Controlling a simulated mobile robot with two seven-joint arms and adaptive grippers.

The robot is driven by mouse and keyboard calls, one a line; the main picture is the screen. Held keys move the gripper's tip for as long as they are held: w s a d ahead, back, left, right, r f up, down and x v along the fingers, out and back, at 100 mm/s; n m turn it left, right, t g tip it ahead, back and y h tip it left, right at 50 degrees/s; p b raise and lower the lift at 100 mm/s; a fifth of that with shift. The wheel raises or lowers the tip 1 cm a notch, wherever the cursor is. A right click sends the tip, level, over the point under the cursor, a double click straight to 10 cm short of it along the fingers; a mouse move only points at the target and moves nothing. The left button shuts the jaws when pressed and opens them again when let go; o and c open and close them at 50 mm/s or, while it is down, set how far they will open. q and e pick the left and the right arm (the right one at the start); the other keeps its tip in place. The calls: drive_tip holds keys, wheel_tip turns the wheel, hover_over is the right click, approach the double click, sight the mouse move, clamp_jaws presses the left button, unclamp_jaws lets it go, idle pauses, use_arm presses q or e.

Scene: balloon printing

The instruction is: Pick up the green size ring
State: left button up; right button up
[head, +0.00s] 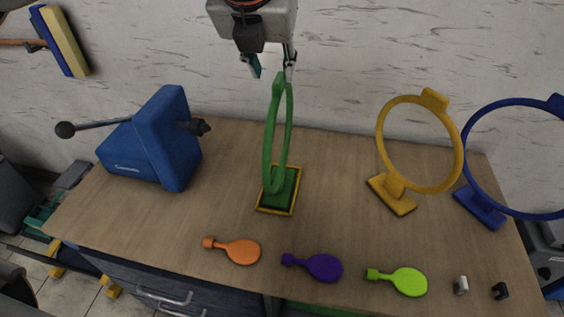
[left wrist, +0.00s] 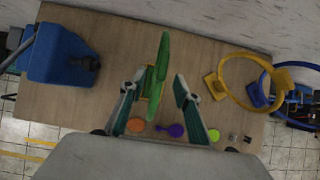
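The green size ring (head: 269,140) stands upright, seen nearly edge-on, on a green base with a yellow border (head: 279,190) near the middle of the table. Its small tab is at the top. My left gripper (head: 271,73) is open and points down at the top of the ring. In the left wrist view the green ring (left wrist: 162,60) shows between the spread fingers of the gripper (left wrist: 160,78), closer to the left finger. The fingers do not appear closed on it. My right gripper is not in view.
A blue device with a lever (head: 165,140) stands at the left of the wooden table (head: 330,220). A yellow ring (head: 381,138) and a blue ring (head: 466,140) stand at the right. Orange (head: 243,251), purple (head: 325,267) and lime (head: 409,281) balloons lie along the front.

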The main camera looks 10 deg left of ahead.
sight(278, 79)
use_arm(q)
drive_tip(key=shift+x, duration=0.85)
drive_tip(key=shift+w+d+x, duration=0.1)
drive_tip(key=shift+x, duration=1.3)
drive_tip(key=shift+w+d+x, duration=0.1)
drive_tip(key=shift+x, duration=1.3)
drive_tip(key=shift+r, duration=0.2)
clamp_jaws()
